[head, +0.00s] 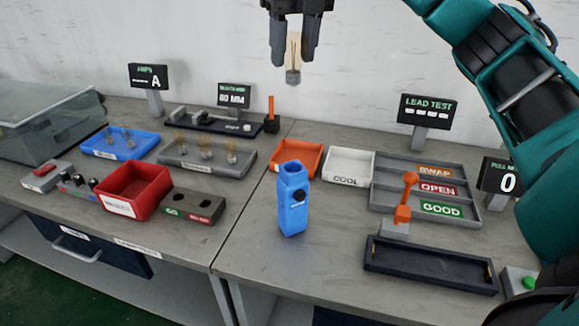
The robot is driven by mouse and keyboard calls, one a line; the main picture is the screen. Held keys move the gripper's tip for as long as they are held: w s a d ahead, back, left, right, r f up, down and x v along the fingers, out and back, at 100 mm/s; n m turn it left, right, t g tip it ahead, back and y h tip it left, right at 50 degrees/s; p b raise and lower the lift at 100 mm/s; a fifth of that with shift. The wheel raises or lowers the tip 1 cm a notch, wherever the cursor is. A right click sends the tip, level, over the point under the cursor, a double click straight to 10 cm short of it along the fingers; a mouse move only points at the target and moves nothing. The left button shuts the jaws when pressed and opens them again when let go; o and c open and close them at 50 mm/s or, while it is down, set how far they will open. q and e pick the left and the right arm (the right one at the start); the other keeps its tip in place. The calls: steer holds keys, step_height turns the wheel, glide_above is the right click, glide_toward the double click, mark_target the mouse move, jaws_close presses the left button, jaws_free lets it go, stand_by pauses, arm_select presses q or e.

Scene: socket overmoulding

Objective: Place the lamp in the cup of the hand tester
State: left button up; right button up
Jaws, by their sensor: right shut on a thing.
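My right gripper (294,56) is at the top middle of the head view, pointing down. It is shut on the lamp (293,77), whose pale body shows between the fingers and whose grey end hangs below them. The blue hand tester (292,212) stands upright on the table, with an open cup at its top and a dark round spot on its front. In the picture the lamp is above the tester's cup, with a clear gap between them. How they line up in depth I cannot tell. My left gripper is out of view.
An orange tray (275,158) and a white COOL tray (348,179) stand behind the tester. A red bin (150,201) and a grey block with two holes (190,207) are left. A dark tray (430,282) lies right. Table before the tester is clear.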

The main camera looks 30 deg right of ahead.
step_height(320, 180, down, 19)
steer(key=shift+d+f+b, duration=0.1)
steer(key=shift+f+b, duration=0.05)
steer(key=shift+b, duration=0.6)
steer(key=shift+f, duration=0.15)
steer(key=o, duration=1)
